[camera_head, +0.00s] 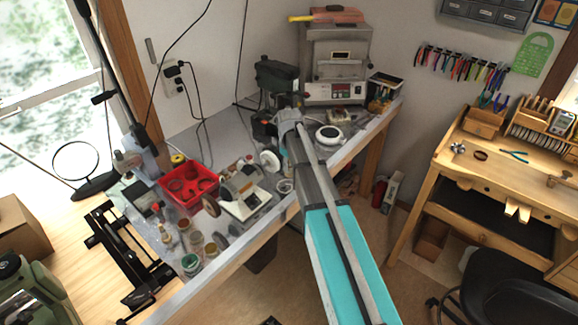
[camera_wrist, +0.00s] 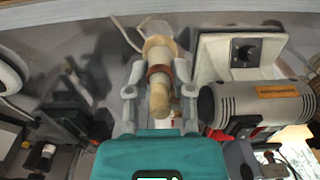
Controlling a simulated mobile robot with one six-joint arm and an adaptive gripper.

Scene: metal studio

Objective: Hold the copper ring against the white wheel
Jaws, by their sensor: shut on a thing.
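The white wheel (camera_head: 270,161) is on the right end of the polishing motor (camera_head: 240,185) on the bench. In the wrist view a pale wheel-like shape (camera_wrist: 160,48), seen nearly edge-on, lies straight beyond my fingers, left of the grey motor (camera_wrist: 258,105). My gripper (camera_wrist: 160,93) is shut on the copper ring (camera_wrist: 159,70), a reddish-brown band across the pale shape. Whether ring and wheel touch cannot be told. In the head view my arm's end hangs above and just right of the wheel; the ring cannot be made out there.
A brown wheel (camera_head: 211,206) is on the motor's other end. A red tray (camera_head: 187,186) and several jars stand left of it. A kiln (camera_head: 335,65) stands at the bench's back right. A white round dish (camera_head: 328,134) lies right of my arm. A wooden workbench (camera_head: 478,185) stands far right.

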